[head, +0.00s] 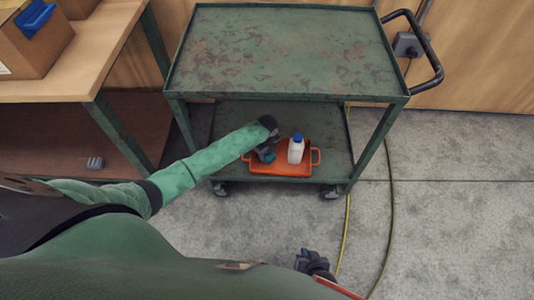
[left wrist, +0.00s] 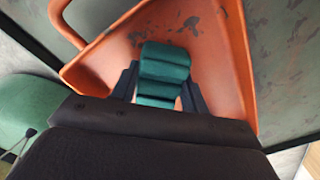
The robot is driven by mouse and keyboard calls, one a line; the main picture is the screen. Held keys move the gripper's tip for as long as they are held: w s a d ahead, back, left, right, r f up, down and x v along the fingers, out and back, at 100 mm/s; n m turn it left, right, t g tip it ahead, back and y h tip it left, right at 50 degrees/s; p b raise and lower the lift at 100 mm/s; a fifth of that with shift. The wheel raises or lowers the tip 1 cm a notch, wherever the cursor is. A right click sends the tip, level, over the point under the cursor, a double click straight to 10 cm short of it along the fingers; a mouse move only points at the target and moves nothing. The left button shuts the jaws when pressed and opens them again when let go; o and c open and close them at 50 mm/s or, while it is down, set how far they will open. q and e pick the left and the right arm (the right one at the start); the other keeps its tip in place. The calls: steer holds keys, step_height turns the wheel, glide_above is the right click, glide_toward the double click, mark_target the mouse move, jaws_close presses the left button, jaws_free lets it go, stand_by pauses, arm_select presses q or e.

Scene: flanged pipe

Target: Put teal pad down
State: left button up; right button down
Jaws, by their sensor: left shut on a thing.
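The teal pad (left wrist: 163,72) is a ribbed block held between the two dark fingers of my left gripper (left wrist: 160,88) in the left wrist view. In the head view my left gripper (head: 267,154) reaches over the left part of the orange tray (head: 284,172), and the pad is mostly hidden there. The tray's orange floor and wall (left wrist: 225,55) lie behind the pad in the left wrist view. I cannot tell whether the pad touches the tray floor. My right gripper (head: 316,265) is low at the bottom of the head view, over the floor; its fingers are unclear.
A white bottle with a blue cap (head: 296,151) stands in the tray, just right of my left gripper. The tray is on the lower shelf of the green cart (head: 285,55). The upper shelf overhangs it. A workbench (head: 85,50) stands left. Hoses (head: 391,215) run across the floor.

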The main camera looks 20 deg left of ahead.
arm_select(q)
steer(key=o, duration=1)
step_height(320, 180, up, 12)
steer(key=shift+r+p, duration=0.1)
steer(key=shift+p, duration=0.5)
